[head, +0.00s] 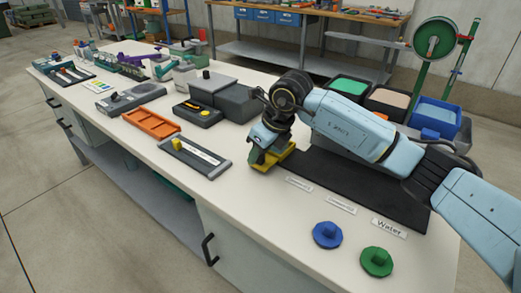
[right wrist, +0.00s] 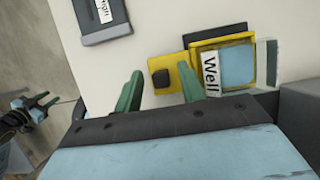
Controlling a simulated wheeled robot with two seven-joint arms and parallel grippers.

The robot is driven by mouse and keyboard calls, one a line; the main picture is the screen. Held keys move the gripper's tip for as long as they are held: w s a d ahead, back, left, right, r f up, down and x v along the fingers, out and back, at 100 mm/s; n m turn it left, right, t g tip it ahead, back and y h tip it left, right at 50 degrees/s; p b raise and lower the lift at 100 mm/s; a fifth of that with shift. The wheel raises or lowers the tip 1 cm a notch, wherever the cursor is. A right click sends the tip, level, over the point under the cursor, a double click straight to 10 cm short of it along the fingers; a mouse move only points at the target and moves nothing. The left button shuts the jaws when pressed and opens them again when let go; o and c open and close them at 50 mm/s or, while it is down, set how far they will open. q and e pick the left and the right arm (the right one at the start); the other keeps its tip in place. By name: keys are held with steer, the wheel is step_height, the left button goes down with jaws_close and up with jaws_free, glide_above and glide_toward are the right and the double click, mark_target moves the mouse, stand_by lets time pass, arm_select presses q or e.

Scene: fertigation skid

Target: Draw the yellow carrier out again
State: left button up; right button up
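The yellow carrier (head: 284,160) is at the left end of a long black strip on the bench, partly hidden by my right gripper (head: 262,158). In the right wrist view the carrier (right wrist: 181,93) has a yellow plate with a black square knob (right wrist: 161,78). Its yellow end lies by a yellow-rimmed blue piece (right wrist: 236,66) and a white "Well" label (right wrist: 211,73). My right gripper's two green fingers (right wrist: 160,88) are apart, one on each side of the knob, with gaps visible. What seems to be my left gripper (right wrist: 32,108) is small at the left edge; its opening is unclear.
A grey tray with a yellow piece (head: 195,157) and an orange tray (head: 151,123) lie to the left. Blue (head: 327,235) and green (head: 377,261) knobbed discs lie near the front right. Bins (head: 435,115) stand behind my right arm. Bare bench lies in front of the gripper.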

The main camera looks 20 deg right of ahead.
steer(key=shift+s+d+r, duration=0.1)
steer(key=shift+r, duration=0.2)
arm_select(q)
steer(key=s+a+f+p, duration=0.2)
steer(key=a+f+p, duration=0.1)
steer(key=f, duration=0.4)
steer(key=shift+a+g+y, duration=0.3)
steer(key=shift+a, duration=0.2)
arm_select(e)
steer(key=v, duration=1.2)
steer(key=shift+r, duration=0.4)
arm_select(q)
steer(key=shift+f, duration=0.1)
arm_select(e)
steer(key=shift+s, duration=0.1)
